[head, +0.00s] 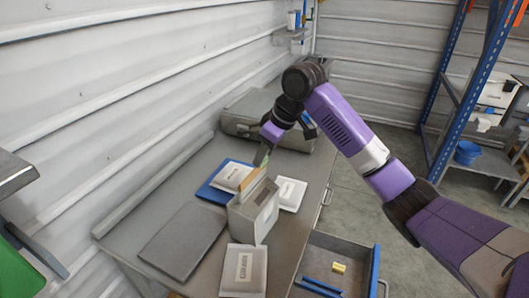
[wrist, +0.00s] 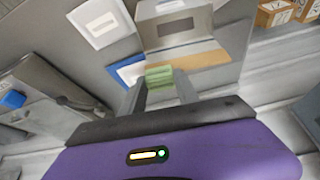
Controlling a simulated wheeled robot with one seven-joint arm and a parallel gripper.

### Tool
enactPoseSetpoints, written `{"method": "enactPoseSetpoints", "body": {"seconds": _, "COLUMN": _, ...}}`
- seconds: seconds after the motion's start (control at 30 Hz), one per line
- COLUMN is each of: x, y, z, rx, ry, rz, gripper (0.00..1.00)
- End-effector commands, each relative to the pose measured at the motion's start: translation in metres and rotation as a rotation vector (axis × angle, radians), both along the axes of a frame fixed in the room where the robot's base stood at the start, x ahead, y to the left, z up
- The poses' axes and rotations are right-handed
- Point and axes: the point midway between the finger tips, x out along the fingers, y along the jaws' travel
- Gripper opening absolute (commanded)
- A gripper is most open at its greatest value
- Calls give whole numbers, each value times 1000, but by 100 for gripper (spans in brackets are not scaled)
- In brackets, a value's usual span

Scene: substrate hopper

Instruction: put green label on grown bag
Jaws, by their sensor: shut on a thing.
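My gripper (head: 264,155) is above the bench, at the back edge of a pale grey box. In the wrist view its fingers (wrist: 160,86) are shut on a small green piece, the green label (wrist: 158,74). The pale box (head: 254,214) stands upright with a tan strip (wrist: 188,54) along its edge. Whether the label touches the box is unclear. Three white bags lie flat: one (head: 230,177) on a blue board, one (head: 291,193) right of the box, one (head: 243,270) in front. I cannot tell which is the grown bag.
A dark flat panel (head: 180,241) lies on the left of the grey bench. A grey case (head: 250,110) stands at the back. An open drawer (head: 335,262) juts out at the front right, with a small yellow block (head: 338,267) inside. Blue-posted shelving stands at right.

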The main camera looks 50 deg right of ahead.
Motion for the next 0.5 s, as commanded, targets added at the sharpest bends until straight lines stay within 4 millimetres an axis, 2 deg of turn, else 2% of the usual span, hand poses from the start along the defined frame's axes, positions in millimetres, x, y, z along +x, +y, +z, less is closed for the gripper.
{"method": "enactPoseSetpoints", "body": {"seconds": 0.03, "x": -2, "y": 1, "z": -7, "rx": 1, "ry": 15, "rz": 0, "gripper": 0}}
{"method": "enactPoseSetpoints", "body": {"seconds": 0.5, "x": -4, "y": 1, "z": -12, "rx": 3, "ry": 25, "rz": 0, "gripper": 0}}
